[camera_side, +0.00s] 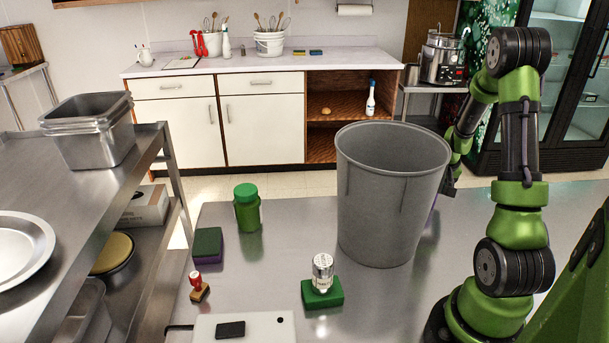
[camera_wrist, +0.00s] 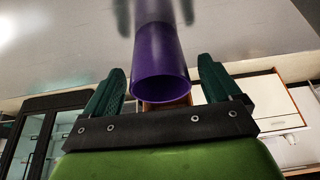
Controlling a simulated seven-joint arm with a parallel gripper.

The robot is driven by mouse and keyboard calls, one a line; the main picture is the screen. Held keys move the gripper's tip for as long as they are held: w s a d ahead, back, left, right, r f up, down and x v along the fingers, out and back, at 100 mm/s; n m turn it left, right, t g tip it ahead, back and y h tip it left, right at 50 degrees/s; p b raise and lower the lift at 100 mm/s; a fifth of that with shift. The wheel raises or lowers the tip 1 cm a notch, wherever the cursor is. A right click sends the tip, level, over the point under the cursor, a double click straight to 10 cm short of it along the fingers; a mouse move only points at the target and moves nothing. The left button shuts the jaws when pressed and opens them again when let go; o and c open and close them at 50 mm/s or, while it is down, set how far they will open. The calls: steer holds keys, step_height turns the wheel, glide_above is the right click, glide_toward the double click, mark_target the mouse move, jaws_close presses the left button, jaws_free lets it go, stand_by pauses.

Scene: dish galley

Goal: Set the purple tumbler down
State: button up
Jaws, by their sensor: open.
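The purple tumbler (camera_wrist: 162,60) is between my gripper's two fingers in the wrist view, with its open mouth facing the camera. That view is upside down, and the tumbler looks upright, its base meeting its reflection on the metal table (camera_wrist: 70,45). My gripper (camera_wrist: 161,72) is open, with a narrow gap between each dark green finger and the tumbler. In the side view, the grey bin (camera_side: 385,195) hides most of the tumbler and the fingers. Only a thin purple sliver (camera_side: 433,215) shows at the bin's right edge.
The tall bin stands close beside my gripper. Nearer on the table are a green sponge (camera_side: 322,294) with a shaker (camera_side: 322,270) on it, a green jar (camera_side: 248,210), another sponge (camera_side: 207,245), a stamp (camera_side: 198,288) and a white scale (camera_side: 270,328).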

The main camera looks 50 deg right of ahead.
steer(key=v, duration=1)
steer(key=shift+r, duration=0.25)
steer(key=shift+a+f, duration=0.1)
steer(key=x, duration=1.2)
steer(key=shift+f, duration=0.15)
step_height(320, 180, up, 3)
steer(key=shift+r, duration=0.45)
